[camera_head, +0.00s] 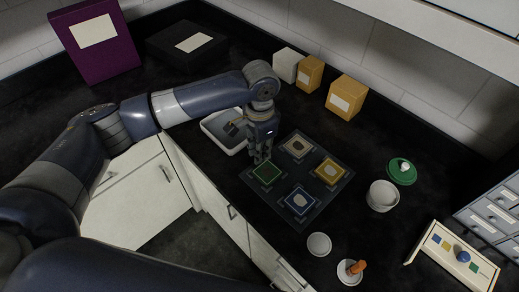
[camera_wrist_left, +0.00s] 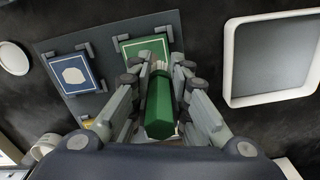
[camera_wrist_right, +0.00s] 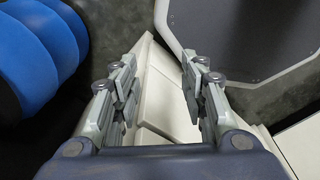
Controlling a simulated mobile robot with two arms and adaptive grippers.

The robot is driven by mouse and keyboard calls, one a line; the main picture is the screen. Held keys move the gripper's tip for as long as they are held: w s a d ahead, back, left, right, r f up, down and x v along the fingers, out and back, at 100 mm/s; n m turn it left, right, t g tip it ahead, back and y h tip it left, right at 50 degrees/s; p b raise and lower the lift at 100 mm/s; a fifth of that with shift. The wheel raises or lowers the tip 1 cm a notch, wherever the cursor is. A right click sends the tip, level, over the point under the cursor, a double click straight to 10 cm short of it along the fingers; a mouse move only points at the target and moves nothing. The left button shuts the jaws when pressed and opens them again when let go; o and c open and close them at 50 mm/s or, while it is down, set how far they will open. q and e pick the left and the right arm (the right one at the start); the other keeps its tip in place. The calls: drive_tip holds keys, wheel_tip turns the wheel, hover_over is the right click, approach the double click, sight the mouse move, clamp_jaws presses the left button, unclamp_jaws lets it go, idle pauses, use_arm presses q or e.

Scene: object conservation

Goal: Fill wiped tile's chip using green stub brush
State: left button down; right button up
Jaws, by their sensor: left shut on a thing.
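My left gripper (camera_head: 262,157) is shut on a green stub brush (camera_wrist_left: 159,108), its pale bristles pointing at the green tile (camera_wrist_left: 145,48). In the head view the gripper is at the green tile (camera_head: 267,174); I cannot tell whether the bristles touch it. The blue tile (camera_head: 299,200) has a large pale patch. The yellow tile (camera_head: 331,170) and the grey-olive tile (camera_head: 298,146) also have pale patches. All sit in corner clips on a dark board (camera_head: 318,205). My right gripper (camera_wrist_right: 160,85) is open and empty, seen only in its wrist view.
A white tub (camera_head: 382,196), green lid (camera_head: 402,174), white disc (camera_head: 319,244), orange-handled brush (camera_head: 357,267) on a dish and cream rack (camera_head: 440,250) with a blue-topped brush (camera_head: 462,257) stand right. Boxes (camera_head: 346,97) line the wall.

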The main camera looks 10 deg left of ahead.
sight(270, 179)
use_arm(q)
wheel_tip(270, 179, down, 2)
drive_tip(key=shift+f+b, duration=0.2)
drive_tip(key=shift+b, duration=0.9)
drive_tip(key=shift+f, duration=1.6)
use_arm(e)
drive_tip(key=shift+s+d+f, duration=0.1)
drive_tip(key=shift+s+f, duration=0.05)
drive_tip(key=shift+f, duration=0.6)
drive_tip(key=shift+s+f, duration=0.1)
drive_tip(key=shift+f, duration=0.65)
use_arm(q)
drive_tip(key=shift+f, duration=0.1)
use_arm(e)
drive_tip(key=shift+d, duration=0.3)
use_arm(q)
drive_tip(key=shift+f, duration=0.15)
use_arm(e)
drive_tip(key=shift+d+r, duration=0.1)
drive_tip(key=shift+r, duration=0.05)
use_arm(q)
drive_tip(key=shift+s+d+p, duration=0.1)
drive_tip(key=shift+d+p, duration=0.1)
drive_tip(key=shift+p, duration=0.1)
use_arm(e)
drive_tip(key=shift+r, duration=0.15)
